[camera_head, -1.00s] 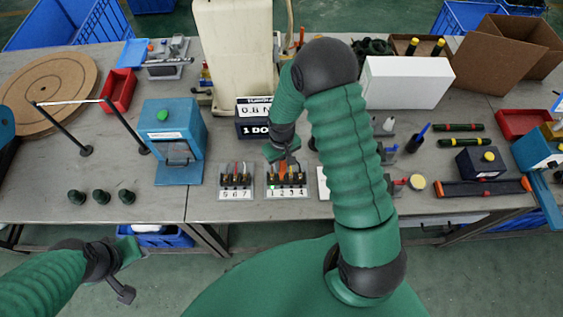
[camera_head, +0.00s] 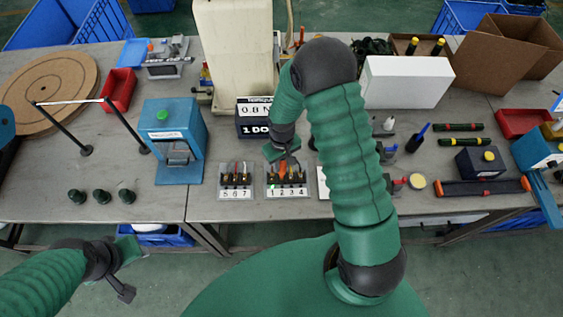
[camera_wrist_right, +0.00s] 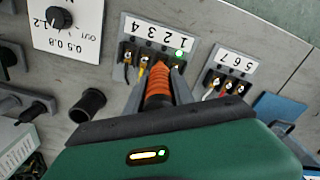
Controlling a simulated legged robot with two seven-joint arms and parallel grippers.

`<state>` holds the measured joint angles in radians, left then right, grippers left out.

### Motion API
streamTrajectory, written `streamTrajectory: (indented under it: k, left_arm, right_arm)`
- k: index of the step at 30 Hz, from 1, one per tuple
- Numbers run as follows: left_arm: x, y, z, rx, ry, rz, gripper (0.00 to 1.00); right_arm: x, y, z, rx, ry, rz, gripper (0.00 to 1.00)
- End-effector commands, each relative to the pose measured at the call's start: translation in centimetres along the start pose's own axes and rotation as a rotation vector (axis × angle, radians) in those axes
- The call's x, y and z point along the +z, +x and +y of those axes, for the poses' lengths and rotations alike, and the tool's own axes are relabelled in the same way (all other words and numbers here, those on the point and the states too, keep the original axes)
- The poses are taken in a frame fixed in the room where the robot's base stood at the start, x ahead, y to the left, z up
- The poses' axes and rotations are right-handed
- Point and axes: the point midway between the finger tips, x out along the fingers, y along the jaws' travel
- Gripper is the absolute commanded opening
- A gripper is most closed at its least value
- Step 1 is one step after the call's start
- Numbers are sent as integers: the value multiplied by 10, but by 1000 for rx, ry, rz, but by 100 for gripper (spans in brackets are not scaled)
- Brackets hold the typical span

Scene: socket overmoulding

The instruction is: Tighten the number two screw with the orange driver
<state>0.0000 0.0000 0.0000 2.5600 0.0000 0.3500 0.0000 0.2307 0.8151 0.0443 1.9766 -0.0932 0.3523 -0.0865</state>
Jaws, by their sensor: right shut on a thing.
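The orange driver (camera_wrist_right: 158,88) is held in my right gripper (camera_wrist_right: 160,98), its tip pointing down at the numbered block. My right gripper also shows in the head view (camera_head: 284,158), shut on the driver above the block. The block marked 1 2 3 4 (camera_head: 288,192) stands near the table's front edge. The driver's tip is over the number two position; whether it sits in the screw is hidden. A green light (camera_wrist_right: 180,53) glows by number one. My left gripper (camera_head: 126,270) is open and empty, low at the left, in front of the table.
A block marked 5 6 7 (camera_head: 236,194) stands just left of the first block. Behind is a torque display (camera_head: 254,120). A blue box with a green button (camera_head: 172,140) and several dark knobs (camera_head: 101,196) are at the left. A white box (camera_head: 407,82) is behind right.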

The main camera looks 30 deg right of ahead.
Motion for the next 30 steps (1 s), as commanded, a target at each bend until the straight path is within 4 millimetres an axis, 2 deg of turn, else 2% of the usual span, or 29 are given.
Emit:
streamTrajectory:
  k: [20,30]
  left_arm:
    - [-1,-3,0,0,0,0,36]
    - [-7,-29,0,0,0,0,36]
  right_arm:
    - [-1,0,0,0,0,2,0]
    - [0,-32,0,0,0,2,0]
